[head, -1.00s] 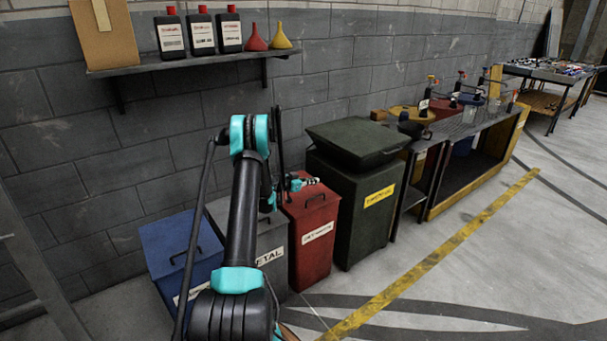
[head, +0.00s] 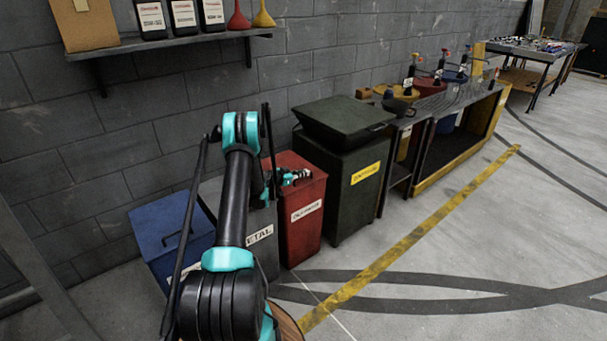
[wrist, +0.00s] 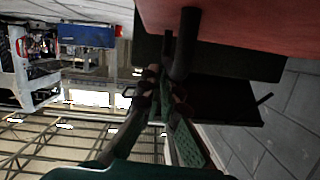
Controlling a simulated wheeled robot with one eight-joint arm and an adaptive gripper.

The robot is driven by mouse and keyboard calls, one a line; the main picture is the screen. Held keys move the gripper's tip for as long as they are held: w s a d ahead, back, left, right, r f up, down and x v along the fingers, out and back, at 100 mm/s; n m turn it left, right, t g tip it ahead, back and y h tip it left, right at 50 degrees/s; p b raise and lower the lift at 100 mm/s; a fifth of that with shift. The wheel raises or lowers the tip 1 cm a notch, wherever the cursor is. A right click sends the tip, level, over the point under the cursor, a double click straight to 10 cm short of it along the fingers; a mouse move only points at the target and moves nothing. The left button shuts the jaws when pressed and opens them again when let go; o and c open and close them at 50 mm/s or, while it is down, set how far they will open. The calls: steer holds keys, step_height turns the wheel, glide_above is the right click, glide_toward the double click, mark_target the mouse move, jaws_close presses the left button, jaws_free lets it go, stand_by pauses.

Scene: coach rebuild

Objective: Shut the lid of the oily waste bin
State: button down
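A red bin (head: 305,217) with a white label stands in the row along the wall. Its red lid (wrist: 245,22) and dark handle (wrist: 185,45) show close up in the wrist view. A dark green bin (head: 347,205) with a yellow label stands to its right, with a sloped green lid (head: 343,117) on top. The labels are too blurred to tell which is oily waste. My gripper (head: 297,177) is low over the red bin's top. In the wrist view its fingertips (wrist: 160,76) come close together beside the handle, with nothing seen between them; contact is unclear.
A blue bin (head: 170,236) and a grey metal bin (head: 262,246) stand left of the red one, partly behind my arm. A shelf (head: 170,42) with bottles and funnels hangs above. A workbench (head: 455,115) stands at right. The floor in front is clear.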

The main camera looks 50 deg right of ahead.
steer(key=shift+f, duration=0.2)
steer(key=w+a+r, duration=0.1)
steer(key=a+r, duration=0.5)
steer(key=a, duration=0.3)
steer(key=shift+a+r, duration=0.3)
steer(key=shift+r, duration=0.1)
